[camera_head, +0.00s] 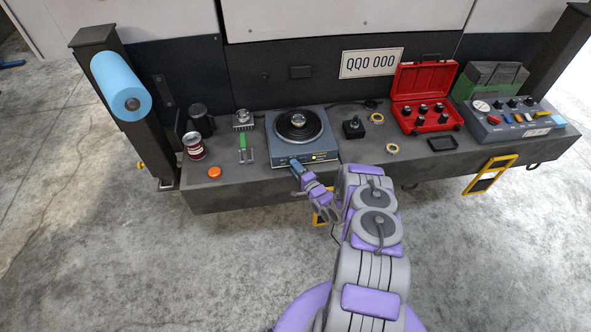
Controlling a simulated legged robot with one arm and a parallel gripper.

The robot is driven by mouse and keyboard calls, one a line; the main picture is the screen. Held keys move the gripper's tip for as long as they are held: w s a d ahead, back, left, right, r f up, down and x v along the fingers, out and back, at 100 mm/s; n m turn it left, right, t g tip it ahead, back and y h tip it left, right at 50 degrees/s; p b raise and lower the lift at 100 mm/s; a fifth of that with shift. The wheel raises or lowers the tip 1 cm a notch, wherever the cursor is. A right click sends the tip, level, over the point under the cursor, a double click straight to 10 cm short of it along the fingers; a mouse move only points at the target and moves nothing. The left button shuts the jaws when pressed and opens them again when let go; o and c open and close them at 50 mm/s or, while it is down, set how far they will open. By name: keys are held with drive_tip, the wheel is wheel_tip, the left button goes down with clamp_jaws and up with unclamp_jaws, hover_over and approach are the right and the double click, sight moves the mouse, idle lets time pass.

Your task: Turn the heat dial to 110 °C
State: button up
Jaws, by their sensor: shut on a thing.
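A blue-grey hot plate (280,151) stands on the dark truck-bed bench. A round metal part (298,119) sits on its dark round heating surface. The front panel has small lit marks at its right. My gripper (296,164) is at the left part of this front panel, shut on the heat dial. The dial itself is hidden behind the fingers. Its scale and setting are too small to read.
Left of the hot plate are a green-handled tool (243,146), a red can (194,146) and an orange cap (214,172). To the right are a small black device (353,128), yellow rings, an open red case (422,100) and a grey control box (513,125). Floor in front is clear.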

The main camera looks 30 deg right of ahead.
drive_tip(key=shift+s+d+f, duration=0.1)
drive_tip(key=shift+d+f, duration=0.1)
drive_tip(key=o, duration=0.8)
drive_tip(key=shift+d, duration=0.1)
drive_tip(key=shift+c, duration=0.2)
drive_tip(key=shift+s, duration=0.1)
drive_tip(key=s+d+p, duration=0.2)
drive_tip(key=s+p, duration=0.1)
drive_tip(key=s, duration=1.4)
